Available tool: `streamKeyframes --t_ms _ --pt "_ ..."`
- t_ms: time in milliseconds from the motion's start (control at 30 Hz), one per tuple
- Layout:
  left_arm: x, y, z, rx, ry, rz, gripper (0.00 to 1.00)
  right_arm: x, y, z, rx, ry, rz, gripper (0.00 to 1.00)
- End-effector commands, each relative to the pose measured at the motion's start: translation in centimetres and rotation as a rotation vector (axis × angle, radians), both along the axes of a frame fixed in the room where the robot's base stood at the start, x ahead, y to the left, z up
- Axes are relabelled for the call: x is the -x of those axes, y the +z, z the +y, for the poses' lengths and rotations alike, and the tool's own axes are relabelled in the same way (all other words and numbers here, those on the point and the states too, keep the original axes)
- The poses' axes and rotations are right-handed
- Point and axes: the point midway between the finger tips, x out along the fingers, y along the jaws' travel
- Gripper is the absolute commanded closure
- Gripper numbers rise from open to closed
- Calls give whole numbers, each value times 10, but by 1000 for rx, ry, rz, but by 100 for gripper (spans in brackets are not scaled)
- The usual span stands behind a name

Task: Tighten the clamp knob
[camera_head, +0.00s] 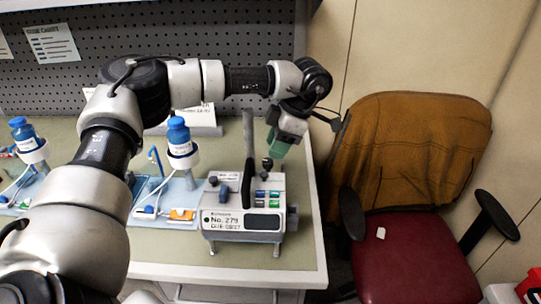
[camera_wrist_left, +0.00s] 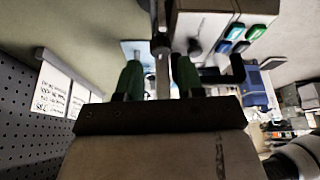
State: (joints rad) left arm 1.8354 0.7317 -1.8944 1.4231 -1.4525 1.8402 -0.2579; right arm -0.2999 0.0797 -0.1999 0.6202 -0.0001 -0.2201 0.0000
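The infusion pump (camera_head: 243,213) is a white box with a label, coloured buttons and an upright dark grey bar. It stands near the right end of the bench. A small black clamp knob (camera_head: 267,163) shows at its back right. My left gripper (camera_head: 276,150) reaches down just behind and above the knob. In the left wrist view, its green fingers stand apart on both sides of a metal shaft with a dark round knob (camera_wrist_left: 160,43) at its far end. Gaps show beside the shaft, so I see no firm grip. My right gripper is not in view.
A pegboard (camera_head: 240,40) backs the bench. A chair (camera_head: 415,150) stands right of the bench edge (camera_head: 318,240).

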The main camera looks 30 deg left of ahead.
Motion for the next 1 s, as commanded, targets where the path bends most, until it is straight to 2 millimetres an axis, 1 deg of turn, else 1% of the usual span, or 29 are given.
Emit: streamKeyframes --t_ms 100,233,400,600,633,833,867,1000 --pt "5 -17 6 0 1 3 62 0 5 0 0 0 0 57" --pt "8 -30 10 -1 0 0 62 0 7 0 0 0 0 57" --pt "10 -37 12 0 -1 0 62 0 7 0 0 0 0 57" --pt "10 -37 12 0 -1 0 62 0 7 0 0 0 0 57" --pt "10 -37 12 0 -1 0 64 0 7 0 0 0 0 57" --pt "10 -37 12 0 -1 0 94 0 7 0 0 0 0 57" --pt "10 -37 12 0 -1 0 97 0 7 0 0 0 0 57" --pt "10 -37 12 0 -9 0 97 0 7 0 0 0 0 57"
